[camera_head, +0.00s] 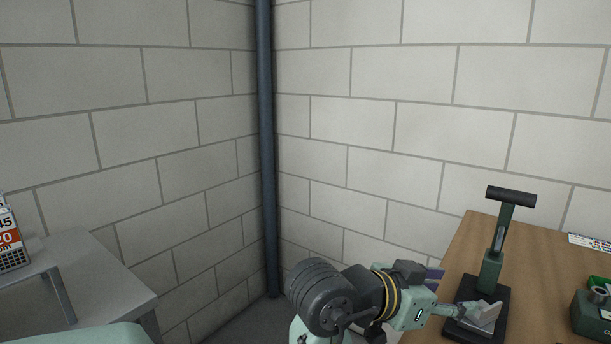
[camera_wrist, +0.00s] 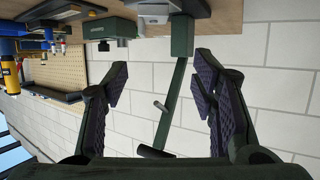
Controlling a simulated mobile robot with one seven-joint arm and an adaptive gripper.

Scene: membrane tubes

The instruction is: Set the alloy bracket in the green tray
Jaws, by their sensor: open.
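A light grey, angular metal piece, which looks like the alloy bracket (camera_head: 484,317), rests on the dark base of the green lever press at the lower right of the head view. In the upside-down wrist view the bracket (camera_wrist: 156,10) is at the top edge, partly cut off. My gripper (camera_head: 446,291) is just left of the press, close to the bracket in the picture. In the wrist view my gripper (camera_wrist: 160,95) is open and empty, with the press lever showing between its fingers.
The green lever press (camera_head: 494,264) stands on the wooden table (camera_head: 560,258). A dark green box (camera_head: 592,313) with a grey knob is to its right. A grey side table (camera_head: 95,285) is at left. The wrist view shows a pegboard (camera_wrist: 110,68) and blue equipment (camera_wrist: 10,75).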

